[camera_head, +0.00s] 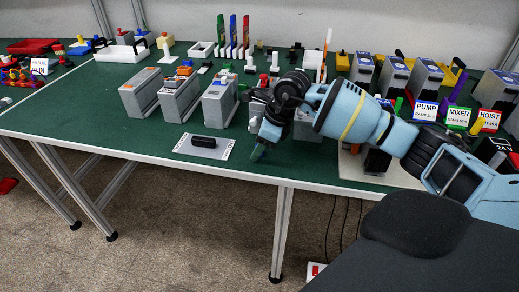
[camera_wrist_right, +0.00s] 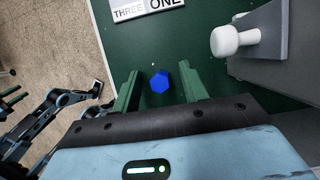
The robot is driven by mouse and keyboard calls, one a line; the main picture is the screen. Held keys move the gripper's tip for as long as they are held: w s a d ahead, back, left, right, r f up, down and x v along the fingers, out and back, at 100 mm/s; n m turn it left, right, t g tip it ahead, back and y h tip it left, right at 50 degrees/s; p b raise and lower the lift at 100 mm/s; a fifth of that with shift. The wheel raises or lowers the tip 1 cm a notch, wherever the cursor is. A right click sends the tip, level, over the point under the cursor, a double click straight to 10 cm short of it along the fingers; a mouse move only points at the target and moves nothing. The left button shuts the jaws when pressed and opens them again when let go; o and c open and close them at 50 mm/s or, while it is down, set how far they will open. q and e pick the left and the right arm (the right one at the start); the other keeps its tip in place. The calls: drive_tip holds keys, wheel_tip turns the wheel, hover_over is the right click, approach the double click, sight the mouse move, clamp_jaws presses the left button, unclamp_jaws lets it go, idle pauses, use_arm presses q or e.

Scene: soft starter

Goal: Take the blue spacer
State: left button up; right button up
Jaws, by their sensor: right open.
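The blue spacer (camera_wrist_right: 160,82) shows in the right wrist view as a small hexagonal piece over the green mat. It lies between the two green fingers of my right gripper (camera_wrist_right: 160,70), with a gap on each side. The right gripper is open. In the head view the right gripper (camera_head: 258,151) points down near the front edge of the table, and I cannot make out the spacer there. Part of what looks like my left gripper (camera_wrist_right: 12,98) shows small at the left edge of the wrist view; its opening is unclear.
A white plate (camera_head: 183,149) with a black block (camera_head: 203,142) lies left of the right gripper. Grey units (camera_head: 180,98) stand behind. In the wrist view a grey body with a white knob (camera_wrist_right: 235,40) is close on the right. The table's front edge is near.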

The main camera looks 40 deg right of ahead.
clamp_jaws()
drive_tip(key=shift+r, duration=0.85)
drive_tip(key=shift+s+r, duration=0.25)
drive_tip(key=shift+r, duration=0.7)
drive_tip(key=s+r+b, duration=0.1)
drive_tip(key=s+b, duration=0.1)
drive_tip(key=s, duration=1.3)
drive_tip(key=shift+s+a+r, duration=0.2)
drive_tip(key=shift+s+a, duration=0.05)
drive_tip(key=shift+a, duration=0.1)
